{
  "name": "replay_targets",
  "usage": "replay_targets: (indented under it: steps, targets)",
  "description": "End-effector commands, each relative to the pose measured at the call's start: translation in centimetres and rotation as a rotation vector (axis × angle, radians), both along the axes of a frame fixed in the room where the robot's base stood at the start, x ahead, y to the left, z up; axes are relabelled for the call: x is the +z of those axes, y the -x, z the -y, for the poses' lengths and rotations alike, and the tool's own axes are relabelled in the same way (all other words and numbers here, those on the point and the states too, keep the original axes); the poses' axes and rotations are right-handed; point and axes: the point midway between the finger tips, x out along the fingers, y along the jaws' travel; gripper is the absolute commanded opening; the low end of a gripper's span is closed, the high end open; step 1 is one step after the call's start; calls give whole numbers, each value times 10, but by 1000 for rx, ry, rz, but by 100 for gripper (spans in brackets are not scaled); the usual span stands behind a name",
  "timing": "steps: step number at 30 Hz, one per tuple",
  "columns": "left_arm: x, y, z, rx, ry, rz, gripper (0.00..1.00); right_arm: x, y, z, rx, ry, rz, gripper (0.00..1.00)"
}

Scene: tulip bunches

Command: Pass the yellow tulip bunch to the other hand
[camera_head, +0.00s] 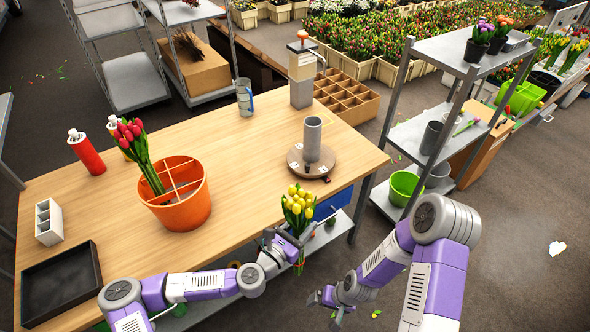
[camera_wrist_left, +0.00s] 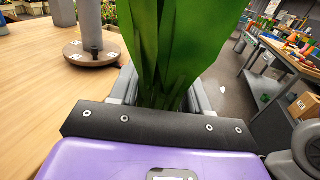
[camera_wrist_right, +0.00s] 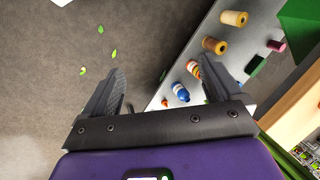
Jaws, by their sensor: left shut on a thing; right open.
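The yellow tulip bunch (camera_head: 298,206) is held upright in my left gripper (camera_head: 292,244), just beyond the table's front right edge in the head view. My left gripper is shut on its green stems (camera_wrist_left: 172,50), which fill the middle of the left wrist view; the blooms are out of that frame. My right gripper (camera_head: 328,298) is open and empty, below and to the right of the bunch, apart from it. In the right wrist view the jaws of my right gripper (camera_wrist_right: 162,92) are spread with nothing between them.
The wooden table (camera_head: 245,140) carries an orange divided pot (camera_head: 180,212) with red tulips (camera_head: 138,150), a grey cylinder on a round base (camera_head: 312,140), and a black tray (camera_head: 60,285). A metal shelf (camera_head: 445,50) stands at right. Floor between table and shelf is partly free.

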Motion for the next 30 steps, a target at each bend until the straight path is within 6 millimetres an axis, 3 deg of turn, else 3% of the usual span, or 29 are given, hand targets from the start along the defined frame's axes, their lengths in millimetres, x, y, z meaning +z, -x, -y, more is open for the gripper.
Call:
replay_targets:
  steps: [1,3,8,14,18,20,23,27,30]
  targets:
    - [1,0,0,0,1,2,4,6,-27,6,-5,8,24,100]
    - [1,0,0,0,1,2,4,17,-61,13,-8,14,43,100]
    - [1,0,0,0,1,2,4,57,-135,31,-14,24,85,100]
    - [1,0,0,0,1,2,4,135,-212,54,-20,31,139,100]
    - [1,0,0,0,1,2,4,206,-251,64,-5,30,181,100]
    - [1,0,0,0,1,2,4,239,-263,54,46,33,204,100]
    - [1,0,0,0,1,2,4,282,-267,10,218,57,239,100]
    - [1,0,0,0,1,2,4,328,-257,-60,509,122,293,100]
    - [1,0,0,0,1,2,4,369,-241,-95,739,194,320,100]
